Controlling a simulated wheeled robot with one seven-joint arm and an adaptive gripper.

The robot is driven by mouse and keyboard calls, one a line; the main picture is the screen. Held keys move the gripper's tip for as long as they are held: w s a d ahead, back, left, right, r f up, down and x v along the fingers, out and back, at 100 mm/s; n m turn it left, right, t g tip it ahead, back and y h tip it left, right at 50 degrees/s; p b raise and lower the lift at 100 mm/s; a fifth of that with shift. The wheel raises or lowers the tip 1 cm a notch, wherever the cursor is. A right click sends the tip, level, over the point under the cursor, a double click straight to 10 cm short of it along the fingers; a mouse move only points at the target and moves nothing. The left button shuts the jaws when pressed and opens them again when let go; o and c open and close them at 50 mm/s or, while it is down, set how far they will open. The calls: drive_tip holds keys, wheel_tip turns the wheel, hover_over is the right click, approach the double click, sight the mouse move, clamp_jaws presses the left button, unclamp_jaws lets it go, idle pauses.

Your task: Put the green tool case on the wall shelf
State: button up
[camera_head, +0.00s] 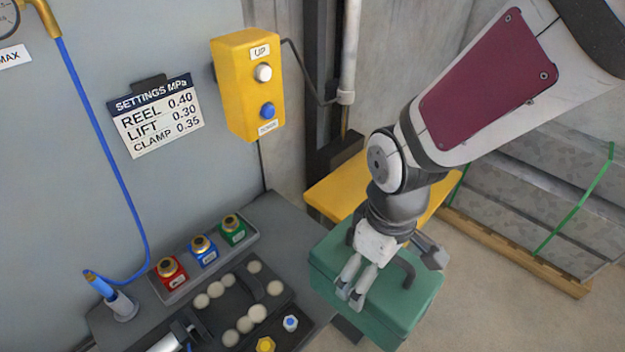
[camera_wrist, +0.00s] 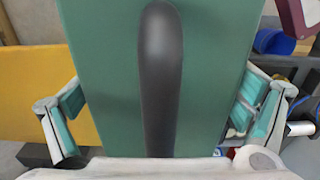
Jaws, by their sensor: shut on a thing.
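The green tool case (camera_head: 385,322) is at the lower middle of the head view, with a dark handle on its top. My gripper (camera_head: 393,272) is over the case from above and shut on it, with fingers on both sides of the handle. In the wrist view the green case (camera_wrist: 105,70) fills the middle, its dark handle (camera_wrist: 160,85) running down the centre. The finger pads show at the left and right edges of the case. The underside of the case is hidden, so I cannot tell whether it touches anything below. No wall shelf can be clearly identified.
A yellow flat surface (camera_head: 328,190) lies just behind the case. A yellow UP/DOWN button box (camera_head: 243,105) hangs on the wall. Strapped grey blocks (camera_head: 530,205) sit on the right. Floor is clear at lower right.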

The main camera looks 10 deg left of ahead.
drive_tip(key=w+a+f, duration=0.5)
drive_tip(key=w+a, duration=0.5)
drive_tip(key=w, duration=0.1)
drive_tip(key=shift+w+a, duration=0.3)
drive_tip(key=shift+w, duration=0.05)
idle(0.5)
drive_tip(key=o, duration=1.6)
drive_tip(key=shift+s+f, duration=0.1)
drive_tip(key=shift+f, duration=0.05)
